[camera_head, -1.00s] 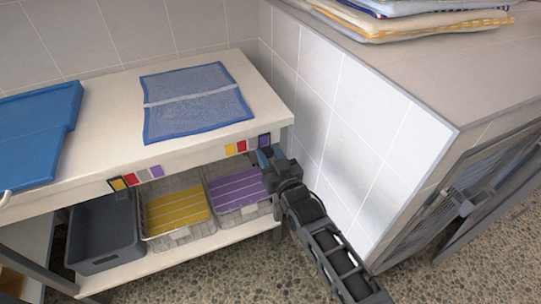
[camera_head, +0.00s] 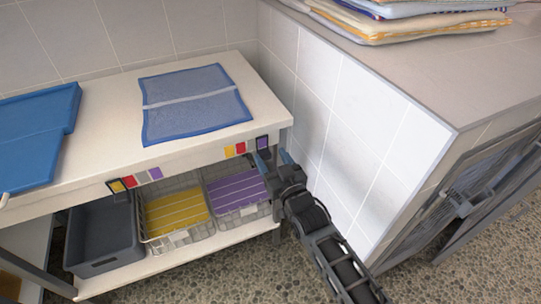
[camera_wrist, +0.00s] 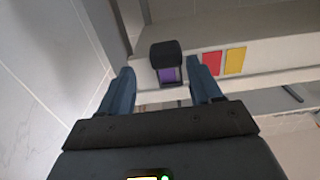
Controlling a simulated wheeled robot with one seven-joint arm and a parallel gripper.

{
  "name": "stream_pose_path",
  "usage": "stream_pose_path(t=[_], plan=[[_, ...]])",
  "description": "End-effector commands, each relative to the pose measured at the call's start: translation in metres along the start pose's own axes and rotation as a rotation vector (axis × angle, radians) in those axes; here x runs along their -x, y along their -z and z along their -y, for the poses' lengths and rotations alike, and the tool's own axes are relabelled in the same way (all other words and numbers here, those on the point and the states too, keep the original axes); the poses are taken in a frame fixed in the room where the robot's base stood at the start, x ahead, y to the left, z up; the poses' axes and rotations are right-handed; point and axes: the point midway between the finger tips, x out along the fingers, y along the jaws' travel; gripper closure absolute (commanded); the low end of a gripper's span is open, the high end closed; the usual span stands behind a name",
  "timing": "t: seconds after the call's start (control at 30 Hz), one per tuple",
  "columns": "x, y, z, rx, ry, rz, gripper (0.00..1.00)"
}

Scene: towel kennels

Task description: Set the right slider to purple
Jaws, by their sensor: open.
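The right slider (camera_head: 262,143) is a dark frame with a knob on the front edge of the white table. It frames the purple patch at the right end of its row. The yellow (camera_head: 229,151) and red (camera_head: 240,148) patches lie uncovered to its left. In the wrist view, the slider's black knob (camera_wrist: 166,53) shows with purple visible in the frame. My gripper (camera_head: 273,158) is open just in front of the table edge. Its blue-grey fingers (camera_wrist: 161,78) stand on either side of the slider, with a gap at the left finger; contact at the right one is unclear.
The left slider (camera_head: 117,185) frames yellow on the same edge. Below are a grey bin (camera_head: 98,262) and baskets with yellow (camera_head: 176,215) and purple (camera_head: 237,192) towels. A tiled block (camera_head: 345,115) stands close to the right of my arm.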

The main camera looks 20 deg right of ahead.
Motion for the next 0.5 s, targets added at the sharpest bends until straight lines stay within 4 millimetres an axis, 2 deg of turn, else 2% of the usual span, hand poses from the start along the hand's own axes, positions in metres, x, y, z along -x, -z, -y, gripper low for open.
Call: stream_pose_path(t=[0.1,0.23,0.5], plan=[[0.022,-0.001,0.0,0.001,-0.001,0.003,0.36],[0.042,-0.002,-0.001,0.001,-0.001,0.004,0.36],[0.06,-0.001,-0.001,0.0,-0.002,0.003,0.36]])
